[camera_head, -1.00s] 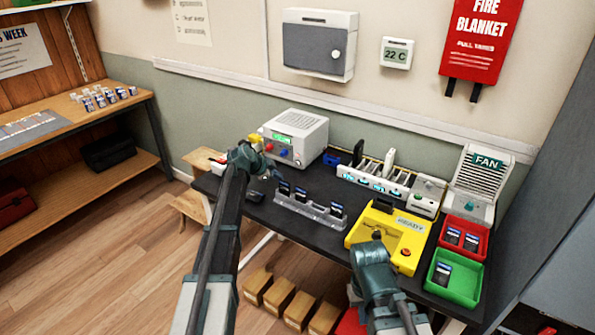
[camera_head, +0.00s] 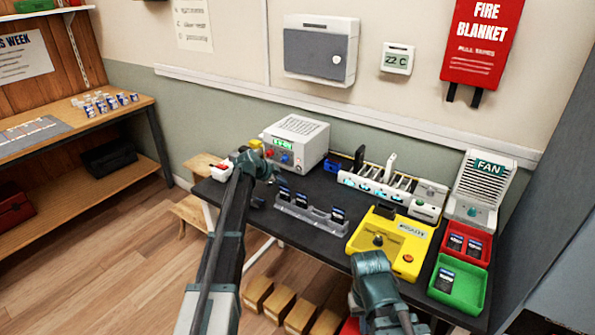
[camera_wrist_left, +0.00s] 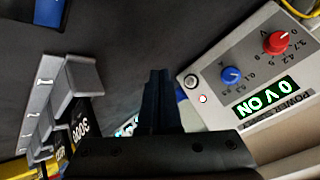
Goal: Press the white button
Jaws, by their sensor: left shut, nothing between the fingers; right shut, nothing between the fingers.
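A small round pale button (camera_wrist_left: 190,81) sits on the front panel of the white power supply (camera_head: 310,141), beside a small light in the left wrist view. The supply's blue knob, red knob and green display reading "0 V ON" also show there. My left gripper (camera_head: 277,179) is shut and empty in front of the supply; its dark fingertips (camera_wrist_left: 160,73) point near the button, apparently apart from it. My right gripper (camera_head: 373,256) is shut and empty at the near edge of the yellow device (camera_head: 411,243); its fingertips are hard to make out.
A white slotted dock (camera_head: 350,181), red tray (camera_head: 484,257), green tray (camera_head: 480,291) and fan (camera_head: 485,185) stand to the right. Black bench top shows between them.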

